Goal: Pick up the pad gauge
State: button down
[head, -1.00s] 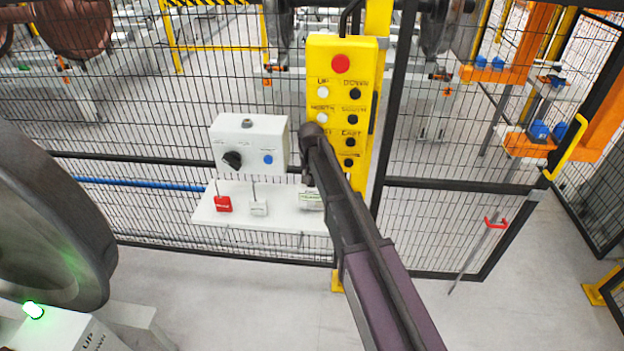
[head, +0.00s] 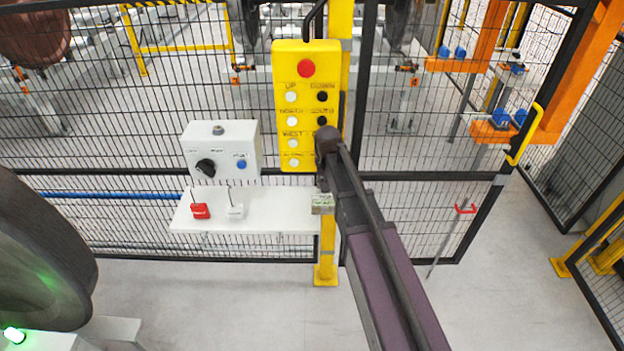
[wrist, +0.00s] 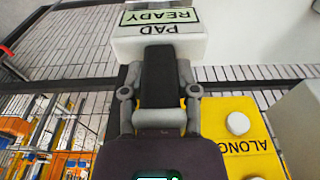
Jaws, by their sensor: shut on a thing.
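The pad gauge (wrist: 165,45) is a pale block with a green and white label reading "PAD READY", upside down in the wrist view. My gripper (wrist: 160,85) is shut on it, with the dark fingers against its near side. In the head view the pad gauge (head: 322,204) shows small below the end of my arm, at the right end of the white shelf and in front of the yellow post. My gripper (head: 323,188) is mostly hidden there by my own arm. I cannot tell whether the gauge touches the shelf.
The white shelf (head: 260,222) carries a red tag (head: 200,211) and a white tag (head: 235,212). Above it are a grey switch box (head: 220,150) and a yellow button pendant (head: 307,110), close to my arm. Mesh fencing stands behind. A dark wheel (head: 40,255) is at left.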

jog(key=shift+s+d+r, duration=0.1)
jog(key=shift+s+d, duration=0.25)
jog(key=shift+d, duration=0.4)
dwell(0.9)
